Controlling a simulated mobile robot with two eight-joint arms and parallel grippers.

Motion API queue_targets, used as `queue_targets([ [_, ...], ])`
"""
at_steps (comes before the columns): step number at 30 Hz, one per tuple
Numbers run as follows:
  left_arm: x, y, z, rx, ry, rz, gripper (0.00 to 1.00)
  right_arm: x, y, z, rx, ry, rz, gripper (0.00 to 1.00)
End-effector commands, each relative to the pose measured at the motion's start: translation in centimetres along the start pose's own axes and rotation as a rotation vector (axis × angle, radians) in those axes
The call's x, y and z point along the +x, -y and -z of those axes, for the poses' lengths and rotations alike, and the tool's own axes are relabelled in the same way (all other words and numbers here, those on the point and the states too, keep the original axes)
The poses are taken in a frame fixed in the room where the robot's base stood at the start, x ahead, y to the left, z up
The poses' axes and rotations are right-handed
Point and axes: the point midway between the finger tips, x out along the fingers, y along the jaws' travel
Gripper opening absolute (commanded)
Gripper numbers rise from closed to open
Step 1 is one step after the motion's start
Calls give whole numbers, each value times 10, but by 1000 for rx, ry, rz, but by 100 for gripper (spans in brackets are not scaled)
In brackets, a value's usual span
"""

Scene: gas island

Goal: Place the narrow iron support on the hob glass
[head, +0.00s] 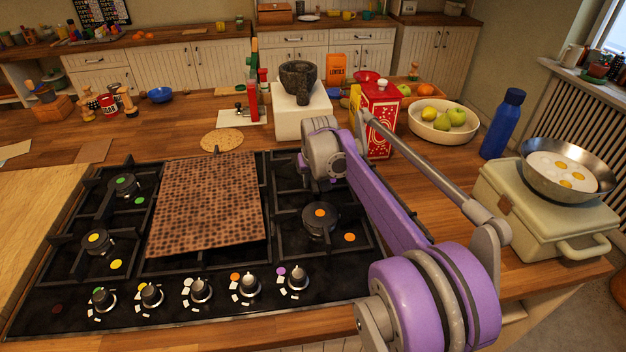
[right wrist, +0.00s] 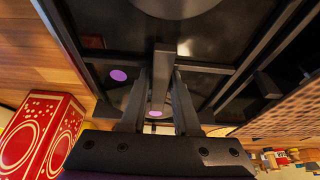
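The narrow iron support (head: 274,225) is a black bar frame at the right part of the hob, around the orange-marked burner. Its bars also show in the right wrist view (right wrist: 215,68). My right gripper (right wrist: 162,78) has one finger on each side of a bar of the support and appears closed on it. In the head view my wrist hides this grip. The dark hob glass (head: 200,318) lies under the support. I cannot tell whether the support touches the glass or sits slightly above it. My left gripper is not in view.
A brown perforated sheet (head: 205,205) covers the hob's middle. Another black support (head: 77,237) stands at the left. A red carton (head: 380,118), a white block (head: 302,120) with a mortar, and a fruit bowl (head: 443,126) stand behind. A pan (head: 530,175) of eggs is at the right.

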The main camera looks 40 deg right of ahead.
Motion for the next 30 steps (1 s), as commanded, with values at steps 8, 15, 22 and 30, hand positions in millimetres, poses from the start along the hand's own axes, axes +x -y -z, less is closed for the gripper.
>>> queue_targets([
  [8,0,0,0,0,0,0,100,-1,0,0,0,0,0,52],
  [15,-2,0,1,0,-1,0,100,-10,0,1,0,0,0,52],
  [22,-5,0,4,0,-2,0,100,-55,0,1,1,0,0,52],
  [30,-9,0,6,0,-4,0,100,-106,0,1,1,0,0,52],
])
